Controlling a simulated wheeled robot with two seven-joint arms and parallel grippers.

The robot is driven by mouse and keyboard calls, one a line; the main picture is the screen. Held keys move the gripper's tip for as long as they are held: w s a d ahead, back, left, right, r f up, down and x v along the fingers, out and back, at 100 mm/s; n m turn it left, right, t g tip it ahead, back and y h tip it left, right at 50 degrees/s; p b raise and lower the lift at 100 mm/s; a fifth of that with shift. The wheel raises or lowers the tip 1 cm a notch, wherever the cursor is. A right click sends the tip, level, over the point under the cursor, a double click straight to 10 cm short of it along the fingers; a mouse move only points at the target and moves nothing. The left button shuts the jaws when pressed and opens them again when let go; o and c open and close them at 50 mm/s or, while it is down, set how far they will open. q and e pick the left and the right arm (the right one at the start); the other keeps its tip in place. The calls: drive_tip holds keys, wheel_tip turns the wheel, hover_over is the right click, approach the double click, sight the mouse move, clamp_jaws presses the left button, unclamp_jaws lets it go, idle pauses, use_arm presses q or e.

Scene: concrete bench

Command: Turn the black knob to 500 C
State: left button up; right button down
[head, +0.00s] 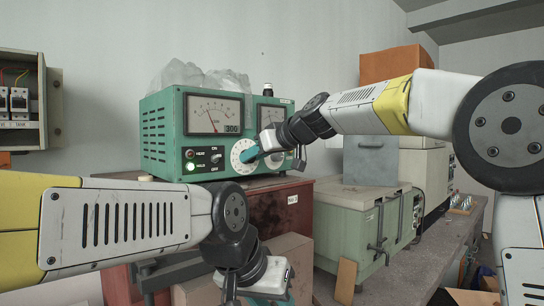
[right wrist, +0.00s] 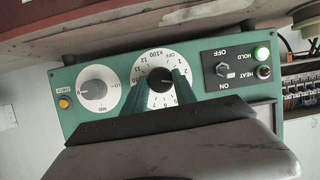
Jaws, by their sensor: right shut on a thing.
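The black knob (right wrist: 158,76) sits in the middle of a white numbered dial (right wrist: 143,66) marked x100, on the green control box (head: 155,140). In the head view the white dial (head: 238,147) is partly covered by my right gripper (head: 254,154). In the right wrist view the teal fingers of my right gripper (right wrist: 158,92) stand on either side of the knob, shut on it. A pale mark on the knob seems to point right in this tilted view; the nearby numbers are partly hidden by a finger. My left gripper (head: 259,299) is low at the picture's bottom, its fingertips cut off.
A second dial (right wrist: 97,89) and a yellow button (right wrist: 64,103) are beside the main dial. A toggle switch (right wrist: 223,70) and lit green lamp (right wrist: 262,53) are on its other side. A pale green case (head: 345,220) stands right of the box.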

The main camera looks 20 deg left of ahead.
drive_tip(key=m, duration=0.1)
drive_tip(key=m+g+y, duration=0.1)
drive_tip(key=m, duration=0.1)
drive_tip(key=shift+w+d+f+g, duration=0.1)
drive_tip(key=shift+w+g, duration=0.1)
drive_tip(key=shift+g, duration=0.1)
drive_tip(key=m+g+y, duration=0.1)
drive_tip(key=m+y, duration=0.1)
drive_tip(key=m, duration=0.1)
drive_tip(key=shift+g, duration=0.3)
drive_tip(key=shift+f+m, duration=0.1)
drive_tip(key=shift+m, duration=0.3)
drive_tip(key=c, duration=1)
unclamp_jaws()
drive_tip(key=shift+d, duration=0.15)
